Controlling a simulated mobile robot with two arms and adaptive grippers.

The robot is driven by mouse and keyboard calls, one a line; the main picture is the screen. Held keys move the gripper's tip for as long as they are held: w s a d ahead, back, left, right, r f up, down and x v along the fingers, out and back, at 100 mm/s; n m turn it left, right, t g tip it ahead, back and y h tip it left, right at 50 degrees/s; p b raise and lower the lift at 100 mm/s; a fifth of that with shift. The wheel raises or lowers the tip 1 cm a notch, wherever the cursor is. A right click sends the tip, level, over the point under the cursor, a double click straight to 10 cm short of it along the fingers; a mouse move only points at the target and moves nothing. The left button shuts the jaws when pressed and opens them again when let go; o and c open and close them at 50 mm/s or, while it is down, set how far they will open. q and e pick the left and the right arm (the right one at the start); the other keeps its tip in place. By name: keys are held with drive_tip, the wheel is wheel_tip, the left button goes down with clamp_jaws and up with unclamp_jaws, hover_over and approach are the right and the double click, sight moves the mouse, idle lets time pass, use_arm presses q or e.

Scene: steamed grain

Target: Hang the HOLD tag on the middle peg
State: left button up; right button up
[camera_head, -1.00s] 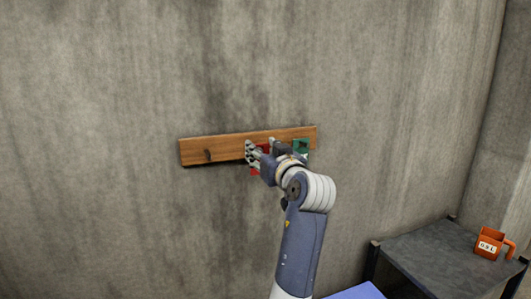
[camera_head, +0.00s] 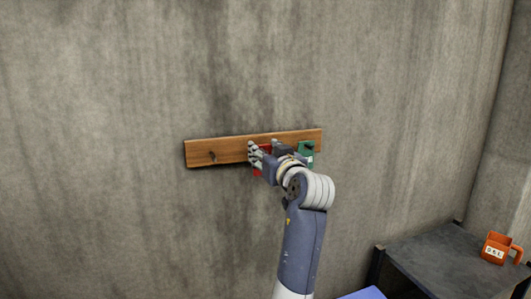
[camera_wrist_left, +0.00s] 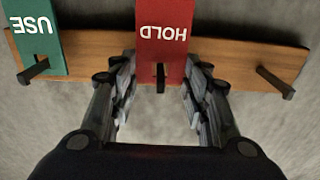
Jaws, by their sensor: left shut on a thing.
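The wooden peg board (camera_head: 230,149) is fixed on the wall, and it also shows upside down in the wrist view (camera_wrist_left: 235,55). My left gripper (camera_head: 266,149) is at the board's middle, shut on the red HOLD tag (camera_head: 257,172). In the wrist view, the fingers (camera_wrist_left: 160,75) flank the HOLD tag (camera_wrist_left: 163,35). The dark middle peg (camera_wrist_left: 160,83) shows at the tag's hole end; I cannot tell whether it passes fully through. The green USE tag (camera_head: 307,148) hangs on an end peg (camera_wrist_left: 34,70). My right gripper is out of view.
The other end peg (camera_head: 213,157) is bare and also shows in the wrist view (camera_wrist_left: 275,83). A dark table (camera_head: 430,262) stands at lower right with an orange mug (camera_head: 496,248). The wall around the board is clear.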

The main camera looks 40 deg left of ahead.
use_arm(q)
drive_tip(key=o, duration=0.9)
drive_tip(key=shift+c, duration=0.2)
drive_tip(key=v, duration=1.2)
drive_tip(key=shift+f, duration=0.1)
